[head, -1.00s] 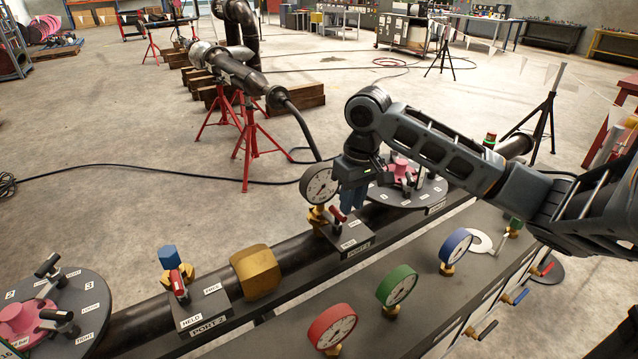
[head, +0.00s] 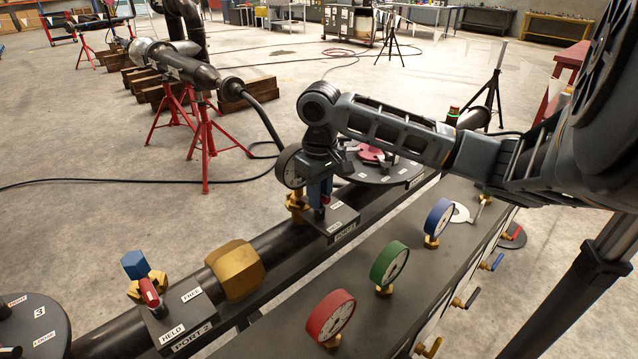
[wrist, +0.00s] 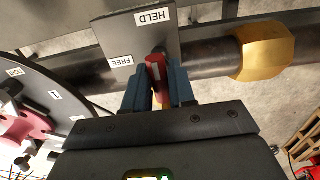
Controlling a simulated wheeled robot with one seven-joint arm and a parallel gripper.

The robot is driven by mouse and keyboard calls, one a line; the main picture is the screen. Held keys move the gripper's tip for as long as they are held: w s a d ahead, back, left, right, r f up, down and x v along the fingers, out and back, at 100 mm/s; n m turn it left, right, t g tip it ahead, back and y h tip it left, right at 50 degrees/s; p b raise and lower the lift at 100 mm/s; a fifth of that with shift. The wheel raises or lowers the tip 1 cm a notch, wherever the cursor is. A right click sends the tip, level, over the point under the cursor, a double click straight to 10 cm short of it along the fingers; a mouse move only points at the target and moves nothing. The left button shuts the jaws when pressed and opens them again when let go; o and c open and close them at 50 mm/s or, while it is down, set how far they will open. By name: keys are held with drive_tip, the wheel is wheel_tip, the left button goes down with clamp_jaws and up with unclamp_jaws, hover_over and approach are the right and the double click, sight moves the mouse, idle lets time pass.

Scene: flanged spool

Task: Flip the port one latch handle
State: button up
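The port one latch has a short red handle (head: 325,193) on a dark plate (head: 340,217) whose front label reads PORT with the number too small to be sure of. In the wrist view the red handle (wrist: 156,72) stands between the two blue fingers of my gripper (wrist: 160,80). The fingers lie close on both sides of it, and I cannot tell whether they press on it. The plate (wrist: 135,42) there carries the labels HELD and FREE. In the head view my gripper (head: 319,190) is down at the handle and partly hides it.
A gauge (head: 289,167) stands right behind my gripper. The port 2 latch (head: 150,293) and a brass nut (head: 236,270) are to the left along the pipe. Red (head: 330,317), green (head: 389,263) and blue (head: 438,217) gauges line the bench in front. A round flange plate (head: 390,170) lies behind.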

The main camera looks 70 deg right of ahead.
drive_tip(key=shift+d+f+n+b, duration=0.1)
drive_tip(key=shift+f+n+b, duration=0.35)
drive_tip(key=shift+f, duration=0.2)
drive_tip(key=n+b, duration=0.4)
drive_tip(key=n, duration=0.1)
drive_tip(key=n+b, duration=0.2)
drive_tip(key=n, duration=0.1)
drive_tip(key=shift+b, duration=0.3)
drive_tip(key=n+b, duration=0.3)
drive_tip(key=n, duration=0.1)
drive_tip(key=shift+r+n, duration=0.1)
drive_tip(key=shift+n, duration=0.15)
drive_tip(key=shift+r+n+p, duration=0.35)
drive_tip(key=shift+n+p, duration=0.05)
drive_tip(key=n+p, duration=0.1)
drive_tip(key=n, duration=0.7)
drive_tip(key=shift+f+p, duration=0.1)
drive_tip(key=shift+p, duration=0.75)
drive_tip(key=shift+m+p, duration=0.65)
drive_tip(key=shift+m, duration=0.55)
wheel_tip(320, 180, up, 7)
drive_tip(key=p, duration=0.5)
drive_tip(key=shift+p, duration=0.3)
drive_tip(key=shift+o, duration=0.4)
